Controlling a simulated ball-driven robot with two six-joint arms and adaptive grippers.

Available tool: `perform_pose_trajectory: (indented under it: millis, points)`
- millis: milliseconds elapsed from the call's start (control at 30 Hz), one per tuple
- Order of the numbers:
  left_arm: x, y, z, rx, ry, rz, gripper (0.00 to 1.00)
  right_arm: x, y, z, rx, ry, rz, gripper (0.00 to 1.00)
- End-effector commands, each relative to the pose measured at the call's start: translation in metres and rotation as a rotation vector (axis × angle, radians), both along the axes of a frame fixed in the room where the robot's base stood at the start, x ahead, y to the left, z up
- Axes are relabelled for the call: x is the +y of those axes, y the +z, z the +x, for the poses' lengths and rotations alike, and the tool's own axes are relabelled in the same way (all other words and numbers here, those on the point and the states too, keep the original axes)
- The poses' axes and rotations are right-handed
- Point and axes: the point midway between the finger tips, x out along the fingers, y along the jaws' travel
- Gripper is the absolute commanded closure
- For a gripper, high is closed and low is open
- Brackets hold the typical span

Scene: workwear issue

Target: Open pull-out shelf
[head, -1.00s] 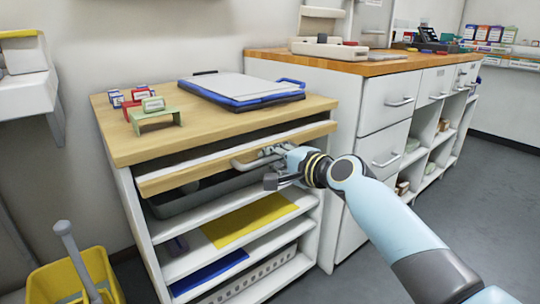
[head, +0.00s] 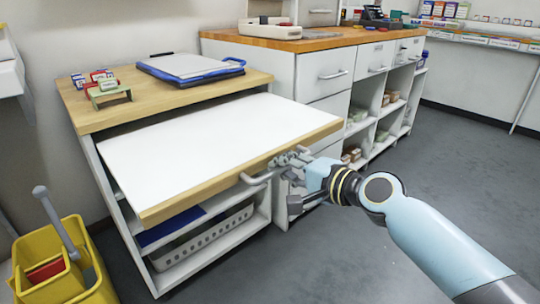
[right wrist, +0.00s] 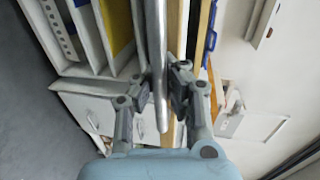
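The pull-out shelf (head: 215,145), a white board with a wooden front edge, stands far out of the wooden-topped cabinet (head: 95,112), just under its top. A grey bar handle (head: 256,180) is fixed to its front edge. My right gripper (head: 290,175) is at the right part of this handle. In the right wrist view the handle (right wrist: 161,110) runs between the two fingers (right wrist: 159,95), which close on it from both sides. My left gripper is in neither view.
A yellow mop bucket (head: 60,265) stands on the floor at the lower left. A drawer unit (head: 310,80) adjoins at the right. The grey floor at the right is clear.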

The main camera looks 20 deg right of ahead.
Motion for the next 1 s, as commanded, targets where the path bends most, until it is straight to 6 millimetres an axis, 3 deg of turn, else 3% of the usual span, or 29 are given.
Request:
perform_pose_trajectory:
  millis: [200, 600, 867, 1000]
  points:
    - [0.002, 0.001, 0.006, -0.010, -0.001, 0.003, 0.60, -0.006, 0.000, -0.016, 0.000, 0.000, 0.001, 1.00]
    - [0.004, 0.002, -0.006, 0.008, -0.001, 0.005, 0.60, -0.007, 0.000, -0.018, 0.000, 0.000, 0.001, 1.00]
    - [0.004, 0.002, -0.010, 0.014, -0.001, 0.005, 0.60, -0.007, 0.000, -0.018, -0.001, 0.000, 0.000, 0.66]
    - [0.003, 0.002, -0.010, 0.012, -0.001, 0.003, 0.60, -0.007, 0.000, -0.018, -0.001, 0.000, 0.000, 0.64]
